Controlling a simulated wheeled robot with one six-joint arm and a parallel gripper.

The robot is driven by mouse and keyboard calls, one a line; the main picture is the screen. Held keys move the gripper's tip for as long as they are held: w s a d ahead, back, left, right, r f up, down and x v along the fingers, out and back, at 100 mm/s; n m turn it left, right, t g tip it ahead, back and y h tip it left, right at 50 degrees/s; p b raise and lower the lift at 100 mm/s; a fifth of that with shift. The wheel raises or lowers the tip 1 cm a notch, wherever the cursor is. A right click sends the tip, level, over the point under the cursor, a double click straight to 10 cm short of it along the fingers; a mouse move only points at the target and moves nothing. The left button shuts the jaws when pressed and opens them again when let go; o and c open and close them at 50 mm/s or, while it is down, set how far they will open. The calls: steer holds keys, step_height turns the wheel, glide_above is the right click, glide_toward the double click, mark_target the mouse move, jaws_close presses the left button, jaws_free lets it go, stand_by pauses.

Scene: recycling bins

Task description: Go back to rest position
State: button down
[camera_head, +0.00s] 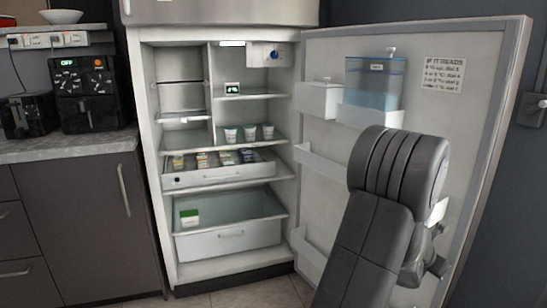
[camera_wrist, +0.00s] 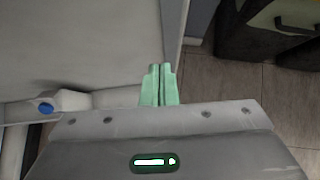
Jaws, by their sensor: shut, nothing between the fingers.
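My gripper (camera_wrist: 159,70) shows in the wrist view as two pale green fingers side by side, shut and empty. In the head view my arm rises in front of the open fridge door, and the gripper fingers are hidden behind it. In the wrist view, a pale panel lies to the left of the fingers and the tiled floor (camera_wrist: 270,105) to the right.
The open fridge (camera_head: 222,258) stands in the middle, with cups (camera_head: 249,132) on a shelf and a green-lidded tub (camera_head: 189,217) in the bottom drawer. Its door (camera_head: 325,70) is swung right, holding a blue water container (camera_head: 375,82). A counter (camera_head: 70,147) with appliances is at left.

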steer(key=s+a+m+g+p, duration=0.2)
steer(key=a+p, duration=0.1)
steer(key=a, duration=1.2)
steer(key=s+a+m+g+h+p, duration=0.1)
steer(key=s+a+m+g+p, duration=0.1)
steer(key=a, duration=1.4)
steer(key=shift+s+m+p, duration=0.5)
steer(key=shift+m+p, duration=0.1)
steer(key=shift+p, duration=0.1)
